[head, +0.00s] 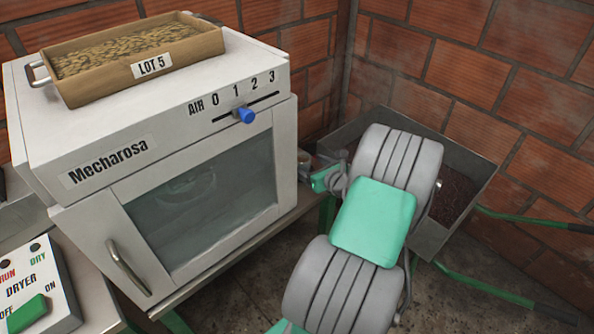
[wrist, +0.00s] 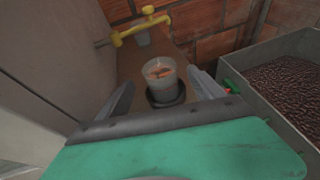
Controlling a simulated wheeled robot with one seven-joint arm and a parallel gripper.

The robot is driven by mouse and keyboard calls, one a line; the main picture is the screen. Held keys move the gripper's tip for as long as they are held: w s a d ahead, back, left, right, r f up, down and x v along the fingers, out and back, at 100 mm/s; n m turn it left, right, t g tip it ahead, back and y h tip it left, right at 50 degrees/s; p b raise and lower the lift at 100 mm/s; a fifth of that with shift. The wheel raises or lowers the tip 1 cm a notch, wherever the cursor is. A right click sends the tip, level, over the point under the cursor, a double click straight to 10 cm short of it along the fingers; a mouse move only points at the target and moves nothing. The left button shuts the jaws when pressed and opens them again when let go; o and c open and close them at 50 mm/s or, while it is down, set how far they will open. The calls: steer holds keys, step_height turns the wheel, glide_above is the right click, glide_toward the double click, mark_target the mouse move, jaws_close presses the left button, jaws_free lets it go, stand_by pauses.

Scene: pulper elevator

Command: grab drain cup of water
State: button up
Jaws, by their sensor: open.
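In the wrist view a grey, translucent-looking cup (wrist: 160,82) stands upright on a small dark base on a brown ledge. Something orange-brown shows inside it; I cannot tell whether there is water. My gripper (wrist: 162,92) is open, with one grey finger on each side of the cup in the picture. I see a gap on the left; I cannot tell how far the fingertips are from the cup in depth. In the head view my arm mostly hides this area.
A metal bin of dark beans (wrist: 285,75) stands right of the ledge. A white Mecharosa dryer (head: 150,150) with a closed glass door fills the left, carrying a LOT 5 tray (head: 190,62). Brick walls close the corner behind.

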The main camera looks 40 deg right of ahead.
steer(key=x, duration=0.8)
steer(key=shift+f+b, duration=0.15)
steer(key=shift+b, duration=0.15)
steer(key=shift+s, duration=0.15)
steer(key=c, duration=1.5)
